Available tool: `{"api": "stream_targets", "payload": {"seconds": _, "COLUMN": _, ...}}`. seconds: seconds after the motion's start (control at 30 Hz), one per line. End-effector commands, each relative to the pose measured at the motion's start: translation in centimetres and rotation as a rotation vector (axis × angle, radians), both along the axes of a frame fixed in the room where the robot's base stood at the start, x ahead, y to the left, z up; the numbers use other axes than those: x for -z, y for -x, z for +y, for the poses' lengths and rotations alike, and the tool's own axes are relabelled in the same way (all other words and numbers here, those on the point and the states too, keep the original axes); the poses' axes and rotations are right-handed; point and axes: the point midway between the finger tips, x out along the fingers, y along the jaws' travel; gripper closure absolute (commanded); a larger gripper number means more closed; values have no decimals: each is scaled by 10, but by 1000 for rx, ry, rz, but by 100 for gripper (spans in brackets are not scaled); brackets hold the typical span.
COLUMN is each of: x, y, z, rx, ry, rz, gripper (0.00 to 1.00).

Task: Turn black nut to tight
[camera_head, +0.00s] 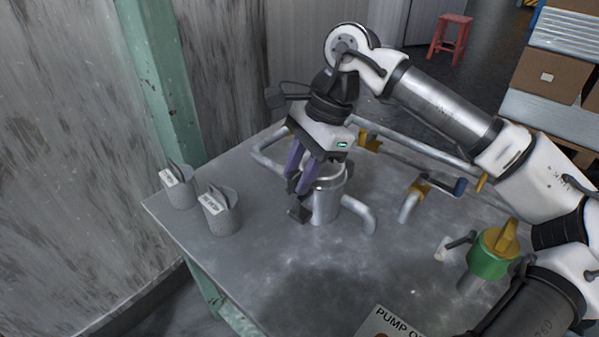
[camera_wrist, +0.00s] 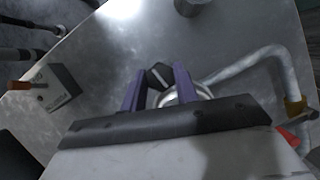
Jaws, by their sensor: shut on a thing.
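The black nut (camera_head: 299,210) sits on the left side of an upright metal cylinder (camera_head: 326,204) on the grey table. In the wrist view, the nut (camera_wrist: 158,74) shows as a dark piece with a pale mark between my two purple fingers. My gripper (camera_head: 298,187) reaches down from above, tilted, with its dark fingertips at the nut. It is shut on the nut; the exact contact is partly hidden. The fingers of my gripper (camera_wrist: 159,88) also show in the wrist view, with the cylinder's round rim (camera_wrist: 198,92) partly hidden behind the right finger.
A bent pipe (camera_head: 360,214) leaves the cylinder to the right. A pipe with yellow fittings (camera_head: 369,141) runs behind it. A green valve with a yellow handle (camera_head: 492,254) stands at the right. The front middle is mostly clear.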

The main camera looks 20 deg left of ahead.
Motion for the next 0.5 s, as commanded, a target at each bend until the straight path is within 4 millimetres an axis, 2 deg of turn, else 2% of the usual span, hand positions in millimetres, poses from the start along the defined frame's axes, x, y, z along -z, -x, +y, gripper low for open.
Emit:
{"api": "stream_targets", "payload": {"seconds": 0.33, "x": 0, "y": -1, "z": 0, "rx": 19, "ry": -1, "rz": -1, "gripper": 93}}
{"api": "stream_targets", "payload": {"seconds": 0.37, "x": 0, "y": -1, "z": 0, "rx": 19, "ry": -1, "rz": -1, "gripper": 66}}
{"api": "stream_targets", "payload": {"seconds": 0.5, "x": 0, "y": 0, "z": 0, "rx": 19, "ry": -1, "rz": -1, "gripper": 48}}
